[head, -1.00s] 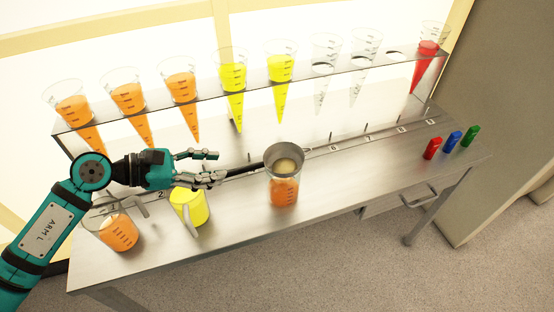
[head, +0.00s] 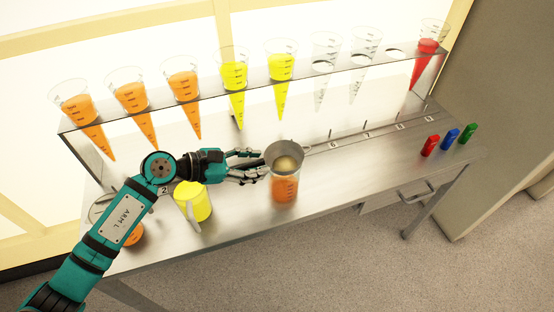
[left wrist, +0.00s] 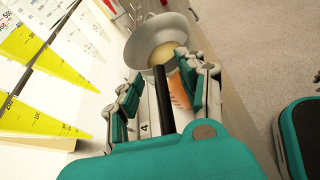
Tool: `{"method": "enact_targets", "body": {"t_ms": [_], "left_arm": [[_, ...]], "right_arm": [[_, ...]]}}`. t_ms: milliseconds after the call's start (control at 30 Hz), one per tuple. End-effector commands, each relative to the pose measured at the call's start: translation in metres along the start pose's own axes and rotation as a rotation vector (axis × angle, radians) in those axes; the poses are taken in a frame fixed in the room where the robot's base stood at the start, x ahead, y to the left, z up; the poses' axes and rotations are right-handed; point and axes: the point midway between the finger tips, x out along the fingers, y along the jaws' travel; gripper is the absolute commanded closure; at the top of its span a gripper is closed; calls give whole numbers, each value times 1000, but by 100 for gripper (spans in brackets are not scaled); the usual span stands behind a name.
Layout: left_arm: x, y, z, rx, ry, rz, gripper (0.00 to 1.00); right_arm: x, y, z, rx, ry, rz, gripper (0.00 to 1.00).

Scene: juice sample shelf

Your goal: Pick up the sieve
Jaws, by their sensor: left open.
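The sieve (head: 287,155) is a round grey metal bowl resting on top of a clear beaker of orange juice (head: 284,188) on the metal table. In the left wrist view the sieve's bowl (left wrist: 163,37) is ahead, and its dark handle (left wrist: 163,98) runs back toward me between the fingers. My left gripper (head: 250,164) is open just left of the bowl. In the left wrist view the left gripper's fingers (left wrist: 158,92) stand apart on either side of the handle. In the head view the gripper hides the handle. My right gripper is not in view.
A yellow-filled jug (head: 193,201) and an orange-filled jug (head: 132,234) stand on the left of the table. A rack (head: 300,72) behind holds cones of orange, yellow and red liquid. Red, blue and green pieces (head: 452,139) lie at the right. Mid-right table is clear.

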Motion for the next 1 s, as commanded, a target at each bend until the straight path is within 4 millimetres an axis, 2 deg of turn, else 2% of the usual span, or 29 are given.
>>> {"method": "enact_targets", "body": {"t_ms": [67,367,767,1000], "left_arm": [[0,0,0,0,0,0,61],[0,0,0,0,0,0,100],[-1,0,1,1,-1,0,100],[-7,4,15,6,-2,1,100]], "right_arm": [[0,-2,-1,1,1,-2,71],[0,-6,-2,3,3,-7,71],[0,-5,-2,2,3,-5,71],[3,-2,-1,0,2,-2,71]]}}
